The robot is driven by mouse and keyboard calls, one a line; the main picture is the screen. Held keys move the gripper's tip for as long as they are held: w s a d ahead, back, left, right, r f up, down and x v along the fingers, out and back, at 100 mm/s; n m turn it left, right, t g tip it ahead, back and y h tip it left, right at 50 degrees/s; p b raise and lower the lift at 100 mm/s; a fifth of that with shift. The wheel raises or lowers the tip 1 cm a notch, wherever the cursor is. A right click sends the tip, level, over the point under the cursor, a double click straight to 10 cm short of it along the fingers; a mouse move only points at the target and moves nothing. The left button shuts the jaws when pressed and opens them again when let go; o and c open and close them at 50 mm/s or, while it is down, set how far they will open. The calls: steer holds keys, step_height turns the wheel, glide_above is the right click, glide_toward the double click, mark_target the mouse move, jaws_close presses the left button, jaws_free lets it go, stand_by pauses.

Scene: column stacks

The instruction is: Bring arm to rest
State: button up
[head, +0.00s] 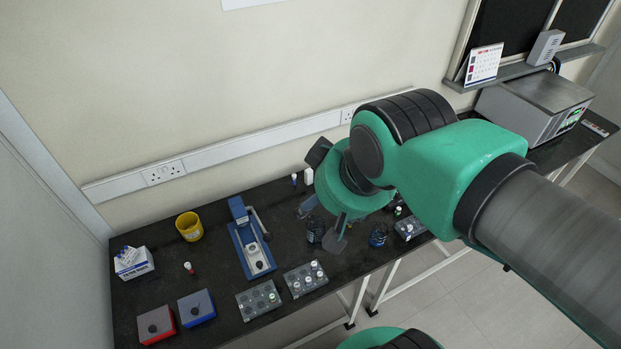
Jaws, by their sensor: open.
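My arm crosses the right half of the head view, with its green and black wrist above the dark bench (205,285). My gripper (322,224) hangs below the wrist over the bench's middle right. Its two grey fingers are apart, and I see nothing held between them. The wrist hides part of the bench behind it. With one view, I cannot tell the exact height of the fingers above the bench.
A blue press-like device (248,240), yellow cup (189,226), red box (156,325), blue box (196,307) and two grey vial racks (258,300) (305,278) stand on the bench. Dark round holders (316,230) (378,235) are near my gripper. A grey machine (535,105) stands far right.

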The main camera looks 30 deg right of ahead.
step_height(320, 180, down, 4)
steer(key=b, duration=0.3)
steer(key=shift+r, duration=0.2)
